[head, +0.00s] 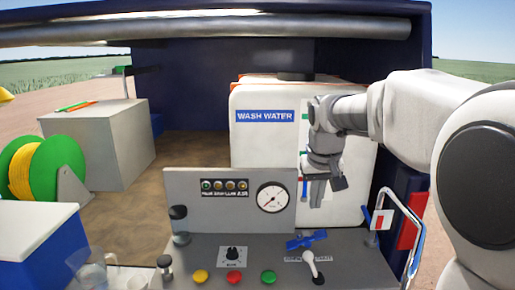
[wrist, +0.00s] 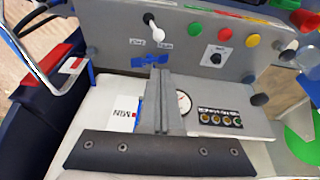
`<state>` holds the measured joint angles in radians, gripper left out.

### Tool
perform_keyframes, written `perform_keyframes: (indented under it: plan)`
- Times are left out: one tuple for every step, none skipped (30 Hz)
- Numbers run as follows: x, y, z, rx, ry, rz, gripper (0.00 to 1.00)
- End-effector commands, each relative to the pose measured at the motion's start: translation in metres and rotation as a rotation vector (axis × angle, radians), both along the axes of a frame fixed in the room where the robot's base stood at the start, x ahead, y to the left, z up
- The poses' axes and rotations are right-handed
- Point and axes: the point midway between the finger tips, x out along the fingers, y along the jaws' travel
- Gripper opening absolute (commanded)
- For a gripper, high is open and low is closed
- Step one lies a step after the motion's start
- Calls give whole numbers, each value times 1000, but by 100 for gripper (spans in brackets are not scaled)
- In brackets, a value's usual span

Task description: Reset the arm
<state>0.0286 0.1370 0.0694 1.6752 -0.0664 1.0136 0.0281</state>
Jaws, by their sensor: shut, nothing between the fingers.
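My gripper (head: 317,203) hangs at the end of my arm, which reaches in from the right in the head view. Its fingers point down, in front of the white wash water tank (head: 265,145) and right of the gauge panel (head: 228,208). In the wrist view my gripper's fingers (wrist: 161,72) lie together, shut and empty. They overlap the panel and partly hide the gauge (wrist: 183,102) there. No object is seen in its hold.
The console below has a blue valve handle (head: 306,240), a white-knobbed lever (head: 310,258) and yellow, red and green buttons (head: 234,278). A bent metal rail (head: 414,232) stands at right. A green hose reel (head: 42,168) and grey box (head: 100,145) are left. A roller (head: 205,30) spans the top.

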Motion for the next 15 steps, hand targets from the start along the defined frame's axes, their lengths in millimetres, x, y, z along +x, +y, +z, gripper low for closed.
perform_keyframes:
  plan:
    - [-18, 0, 5, -1, -15, -1, 0]
    - [-28, 0, 7, -1, -21, -1, 0]
    - [-41, -1, 9, 0, -29, -1, 0]
    - [-51, -1, 10, 0, -35, -3, 0]
    - [-61, -1, 11, 1, -41, -3, 0]
    - [-74, -2, 11, 3, -48, -5, 0]
    - [-84, -2, 11, 3, -55, -6, 0]
    - [-94, -3, 11, 4, -61, -7, 0]
    - [-108, -3, 10, 6, -70, -9, 0]
    - [-118, -4, 9, 7, -76, -10, 0]
    - [-128, -4, 8, 8, -82, -11, 0]
    - [-141, -5, 5, 10, -89, -12, 0]
    - [-150, -5, 2, 12, -95, -14, 0]
    - [-160, -5, 0, 14, -101, -15, 0]
    - [-173, -5, -4, 17, -110, -17, 0]
